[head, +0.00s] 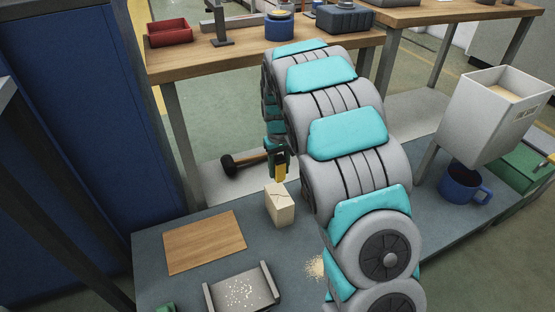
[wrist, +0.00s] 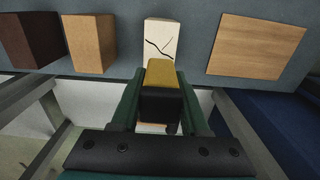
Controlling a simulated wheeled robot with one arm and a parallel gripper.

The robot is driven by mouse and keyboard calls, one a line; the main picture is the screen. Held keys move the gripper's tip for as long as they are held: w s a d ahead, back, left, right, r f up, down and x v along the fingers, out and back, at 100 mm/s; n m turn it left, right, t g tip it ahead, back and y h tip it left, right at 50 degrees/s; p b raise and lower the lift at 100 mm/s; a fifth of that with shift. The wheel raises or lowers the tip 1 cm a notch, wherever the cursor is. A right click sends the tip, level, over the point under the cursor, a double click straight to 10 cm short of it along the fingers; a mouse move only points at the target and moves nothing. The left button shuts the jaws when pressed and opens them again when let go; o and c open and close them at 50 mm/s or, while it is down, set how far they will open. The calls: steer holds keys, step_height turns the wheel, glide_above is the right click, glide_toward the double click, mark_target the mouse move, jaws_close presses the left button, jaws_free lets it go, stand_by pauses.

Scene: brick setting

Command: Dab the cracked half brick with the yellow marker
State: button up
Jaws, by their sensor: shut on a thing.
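The cracked half brick (head: 280,207) is a pale cream block standing upright on the grey bench top, with dark branching cracks near its top. It also shows in the wrist view (wrist: 160,36), top centre. My gripper (head: 278,163) is shut on the yellow marker (head: 281,172), a yellow block with a black body, held between green fingers in the wrist view (wrist: 162,74). The marker's yellow end is just above or behind the brick in the head view and overlaps its near edge in the wrist view. I cannot tell whether they touch.
A wooden board (head: 205,241) lies left of the brick; a metal tray (head: 240,290) with white crumbs is in front. A mallet (head: 240,163) lies behind. A blue mug (head: 462,186) and grey bin (head: 490,115) are right. In the wrist view, tan (wrist: 90,43) and dark brown (wrist: 29,40) blocks stand left.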

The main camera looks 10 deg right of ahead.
mark_target(279, 181)
steer(key=shift+f+b, duration=0.45)
steer(key=shift+f, duration=2.55)
steer(key=shift+f, duration=0.6)
steer(key=shift+r, duration=3.55)
steer(key=shift+s, duration=0.1)
